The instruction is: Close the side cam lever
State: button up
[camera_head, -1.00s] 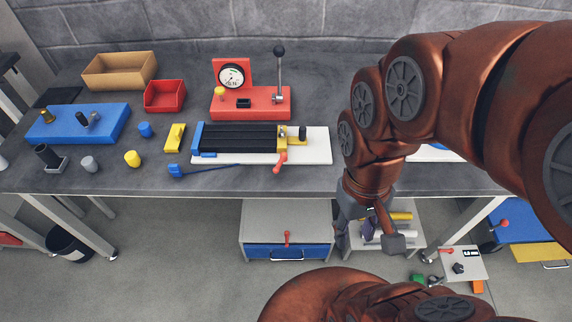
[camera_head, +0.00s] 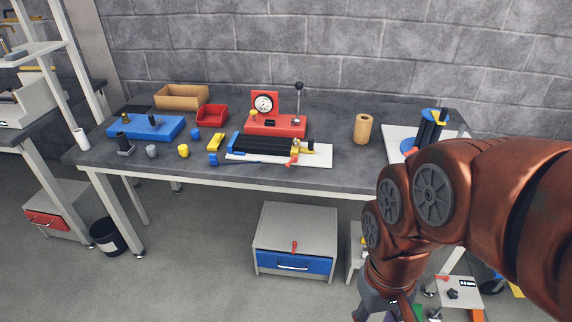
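A black ribbed strip rack (camera_head: 268,144) with blue and yellow end blocks lies on a white base plate (camera_head: 322,158) on the bench. A small red lever (camera_head: 292,161) is at the front of its yellow end block (camera_head: 300,147) and points toward the bench's front edge. Whether it is clamped is too small to tell. My gripper (camera_head: 372,309) hangs low at the bottom edge, in front of the bench and well away from the lever. It is mostly cut off by the frame, so its fingers cannot be read.
A red gauge stand (camera_head: 276,124) with an upright black-knobbed lever is behind the rack. A tan cylinder (camera_head: 363,129) and a blue-and-black fixture (camera_head: 430,130) stand to the right. A cabinet (camera_head: 296,222) with another red lever is below. Bench space right of the plate is clear.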

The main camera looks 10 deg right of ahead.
aim_at(294, 158)
jog(key=u, duration=0.5)
jog(key=i, duration=0.55)
jog(key=u, duration=0.5)
jog(key=i, duration=0.85)
jog(key=z, duration=0.3)
